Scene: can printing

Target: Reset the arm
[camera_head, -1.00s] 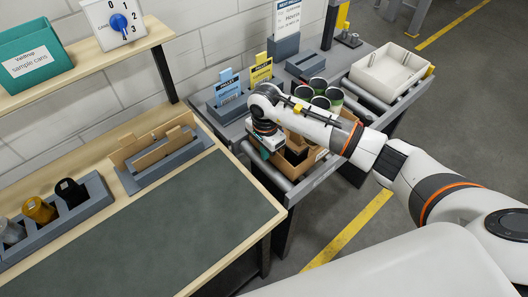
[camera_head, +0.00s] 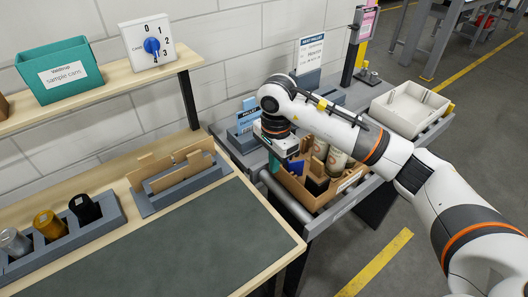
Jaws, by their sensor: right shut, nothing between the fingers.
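My right arm reaches in from the right. Its gripper (camera_head: 285,152) hangs over the left part of an open cardboard box (camera_head: 325,197) on the grey roller bench, shut with nothing in it; its fingertips are hard to make out. White and brown cans (camera_head: 337,161) show below my forearm at the box; I cannot tell if they stand in it or behind it. Dark dividers (camera_head: 317,184) show inside the box. My left gripper is out of view.
A cream tray (camera_head: 408,108) stands right of my forearm. Blue pallet cards (camera_head: 247,117) stand behind the gripper. At left are a can rack (camera_head: 108,226), a wooden file holder (camera_head: 182,183), a teal sample bin (camera_head: 70,72) and a dial (camera_head: 152,46). The green mat (camera_head: 190,245) is clear.

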